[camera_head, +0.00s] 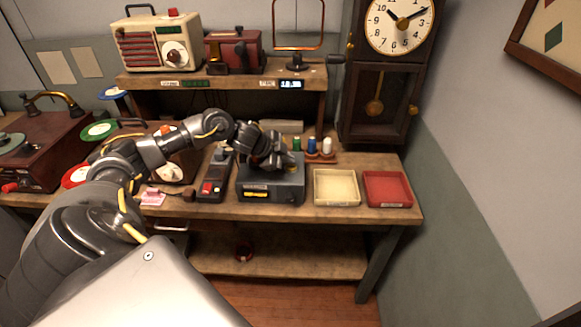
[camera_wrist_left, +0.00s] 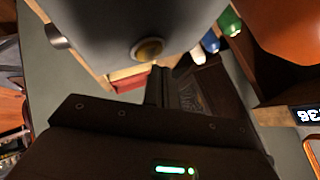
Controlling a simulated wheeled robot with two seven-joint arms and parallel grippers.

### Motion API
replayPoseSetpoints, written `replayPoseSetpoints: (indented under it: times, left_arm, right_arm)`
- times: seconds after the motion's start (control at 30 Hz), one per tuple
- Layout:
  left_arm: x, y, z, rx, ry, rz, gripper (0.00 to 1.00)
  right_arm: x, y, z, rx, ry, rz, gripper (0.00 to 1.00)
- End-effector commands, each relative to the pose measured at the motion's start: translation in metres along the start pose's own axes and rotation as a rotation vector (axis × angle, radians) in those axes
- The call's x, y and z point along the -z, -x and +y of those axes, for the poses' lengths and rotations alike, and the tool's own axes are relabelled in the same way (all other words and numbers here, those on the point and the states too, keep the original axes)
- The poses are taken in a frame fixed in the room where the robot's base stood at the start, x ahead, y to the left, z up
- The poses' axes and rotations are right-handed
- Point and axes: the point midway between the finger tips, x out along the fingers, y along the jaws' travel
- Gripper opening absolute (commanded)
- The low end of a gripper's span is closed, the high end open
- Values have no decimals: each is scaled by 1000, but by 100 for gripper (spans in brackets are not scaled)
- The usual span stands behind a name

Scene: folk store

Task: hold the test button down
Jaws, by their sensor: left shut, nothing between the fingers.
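My left gripper (camera_head: 276,160) is shut and empty, over the top of a dark grey box (camera_head: 270,194) with a yellow label on the workbench. In the left wrist view its closed fingertips (camera_wrist_left: 160,84) point just below a round brass-coloured button or knob (camera_wrist_left: 148,49) on a grey body. A small gap seems to show between them; contact cannot be told. A narrow dark device with a red button (camera_head: 207,187) stands just left of the grey box. Which one is the test button cannot be read. My right gripper is not in view.
A cream tray (camera_head: 336,172) and a red tray (camera_head: 387,204) lie right of the grey box. Thread spools (camera_head: 311,146) stand behind it. A shelf (camera_head: 225,82) with a radio (camera_head: 157,45) rises at the back. A tall clock (camera_head: 378,105) stands at the right.

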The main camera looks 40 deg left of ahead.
Motion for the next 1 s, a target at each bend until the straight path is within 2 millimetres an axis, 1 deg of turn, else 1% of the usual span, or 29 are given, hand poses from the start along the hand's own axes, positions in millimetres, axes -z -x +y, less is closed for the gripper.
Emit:
replayPoseSetpoints:
  times: [0.23, 0.5, 1.0]
  left_arm:
    - [0, 0, 0, 0, 0, 0, 0]
    - [-4, -6, 4, 0, 2, 0, 0]
    - [-5, -7, 4, 0, 0, 0, 0]
  right_arm:
    - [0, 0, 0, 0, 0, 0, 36]
    - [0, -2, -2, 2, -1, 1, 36]
    - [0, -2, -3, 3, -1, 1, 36]
